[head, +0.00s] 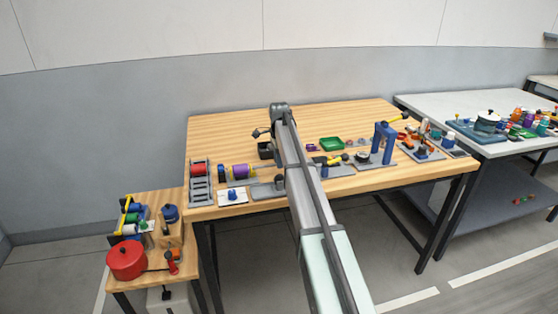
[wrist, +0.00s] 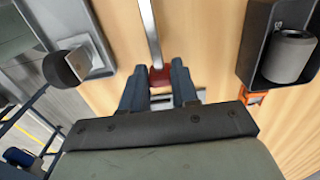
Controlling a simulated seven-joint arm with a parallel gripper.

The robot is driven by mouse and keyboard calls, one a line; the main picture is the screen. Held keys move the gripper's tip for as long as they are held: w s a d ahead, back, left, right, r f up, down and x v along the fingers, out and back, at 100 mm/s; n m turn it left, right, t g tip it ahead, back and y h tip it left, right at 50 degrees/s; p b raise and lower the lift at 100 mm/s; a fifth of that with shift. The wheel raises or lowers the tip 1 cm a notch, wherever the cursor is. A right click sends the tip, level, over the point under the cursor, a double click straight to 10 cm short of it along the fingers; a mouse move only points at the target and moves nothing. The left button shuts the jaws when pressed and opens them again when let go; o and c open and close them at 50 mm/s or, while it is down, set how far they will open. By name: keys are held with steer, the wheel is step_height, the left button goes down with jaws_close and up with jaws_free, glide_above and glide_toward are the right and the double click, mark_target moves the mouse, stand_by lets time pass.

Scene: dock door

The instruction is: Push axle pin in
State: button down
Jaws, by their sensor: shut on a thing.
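In the wrist view my gripper (wrist: 159,80) is shut on the red end (wrist: 160,76) of a straight metal rod, which looks like the axle pin (wrist: 151,32). The rod runs away from the fingers to the top edge of the picture, where its far end is cut off. The wooden table top (wrist: 208,45) shows beside it. I cannot tell whether the rod touches anything or which part takes it. In the head view my arm covers the middle of the table, and the pin cannot be made out there.
In the wrist view a dark tray (wrist: 249,62) holding a grey cylinder (wrist: 291,55) is at right. A dark round knob (wrist: 60,68) on a grey part is at left. In the head view a grey rack (head: 200,190), a purple spool (head: 239,171) and a blue arch (head: 384,140) stand on the table.

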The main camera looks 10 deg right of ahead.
steer(key=a, duration=0.9)
steer(key=shift+a, duration=0.1)
steer(key=c, duration=0.8)
jaws_free()
steer(key=shift+c, duration=0.2)
step_height(320, 180, up, 14)
steer(key=shift+f, duration=0.1)
